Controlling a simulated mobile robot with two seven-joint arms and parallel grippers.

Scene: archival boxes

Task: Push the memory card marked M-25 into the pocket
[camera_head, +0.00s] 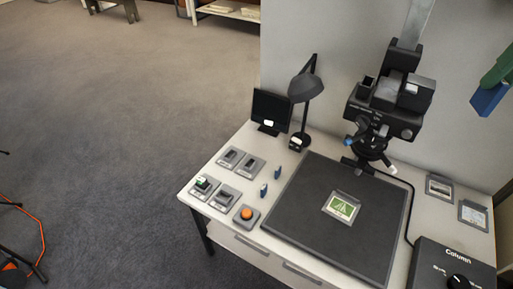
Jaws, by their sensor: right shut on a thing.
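My right gripper (484,86) shows only in part at the right edge, high up in front of the wall. A green part reaches in there, and it is shut on a blue piece (488,101) that looks like a memory card; no marking is readable. Two small blue cards (263,190) (277,172) stand on the table, their markings too small to read. Left of them are several grey pocket pads (224,198) with dark slots. One pad (205,190) has a green and white piece at its slot. I cannot tell which pocket is meant. My left gripper is out of view.
A copy stand's camera (390,95) hangs over a dark baseboard (310,215) with a framed picture (341,207). A lamp (306,88) and monitor (270,110) stand behind. An orange button (246,214) is near the front edge; a Column control box (450,262) is at right.

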